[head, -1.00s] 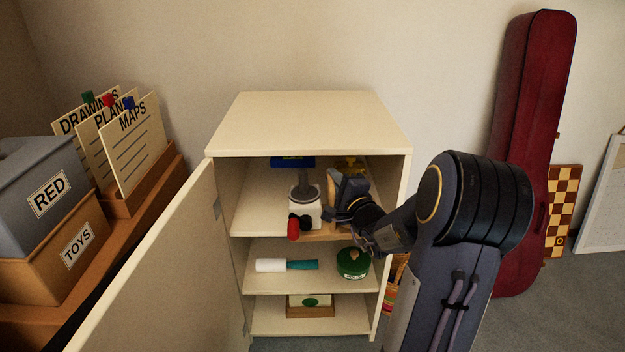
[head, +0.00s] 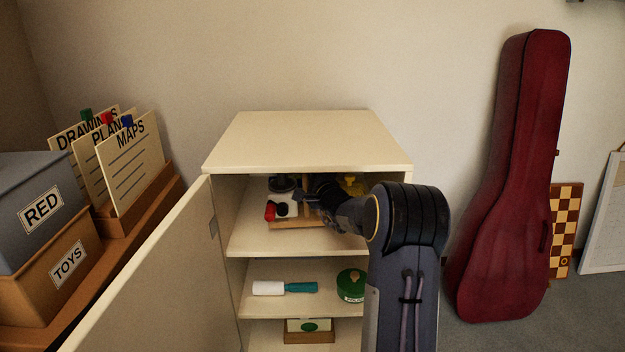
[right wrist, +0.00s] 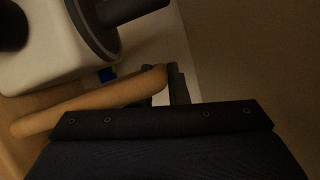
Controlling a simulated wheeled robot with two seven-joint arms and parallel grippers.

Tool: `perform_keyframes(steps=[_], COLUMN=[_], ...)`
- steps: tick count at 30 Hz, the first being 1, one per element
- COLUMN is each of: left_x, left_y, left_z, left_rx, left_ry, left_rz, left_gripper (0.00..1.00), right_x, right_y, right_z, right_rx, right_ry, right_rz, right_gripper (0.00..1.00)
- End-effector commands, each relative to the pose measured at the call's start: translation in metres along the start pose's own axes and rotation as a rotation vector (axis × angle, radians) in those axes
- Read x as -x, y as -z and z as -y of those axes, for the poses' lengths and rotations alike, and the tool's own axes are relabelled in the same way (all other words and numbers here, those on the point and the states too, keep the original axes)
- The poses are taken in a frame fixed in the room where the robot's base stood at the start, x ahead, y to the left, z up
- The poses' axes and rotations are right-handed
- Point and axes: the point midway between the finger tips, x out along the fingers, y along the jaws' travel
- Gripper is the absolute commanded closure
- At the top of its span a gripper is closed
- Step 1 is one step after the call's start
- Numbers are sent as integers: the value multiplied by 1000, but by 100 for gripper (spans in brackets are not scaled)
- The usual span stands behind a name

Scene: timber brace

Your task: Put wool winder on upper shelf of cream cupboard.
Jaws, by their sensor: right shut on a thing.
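The wool winder (head: 282,203) has a white body, a dark spool, a red knob and a wooden base. It is inside the upper shelf space (head: 250,238) of the cream cupboard (head: 310,140). My right gripper (head: 312,197) reaches in from the right and is at the winder's right side. In the right wrist view the gripper (right wrist: 162,85) is shut on the end of a wooden bar of the wool winder (right wrist: 50,55). Whether the base rests fully on the shelf board is hard to tell. My left gripper is not in view.
A yellow thing (head: 353,185) stands behind my arm on the upper shelf. The middle shelf holds a white-and-teal roller (head: 285,288) and a green tin (head: 351,284). The open cupboard door (head: 150,275) stands at the left. A red instrument case (head: 515,180) leans at the right.

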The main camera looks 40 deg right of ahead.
Motion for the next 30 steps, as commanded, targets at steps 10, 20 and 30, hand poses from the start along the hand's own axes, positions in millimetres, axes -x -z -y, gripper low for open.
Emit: perform_keyframes(steps=[10, 20, 30], left_x=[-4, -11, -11], left_y=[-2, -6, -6], left_z=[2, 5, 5], left_rx=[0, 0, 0], left_ry=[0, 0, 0], left_rz=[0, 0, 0], left_gripper=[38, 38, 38], right_x=[-29, -32, -31], right_y=[-1, 2, 3], right_z=[3, -11, -19], right_rx=[-1, -1, 1], right_ry=[12, 11, -5], right_rz=[4, 3, 0], right_gripper=[100, 100, 80])
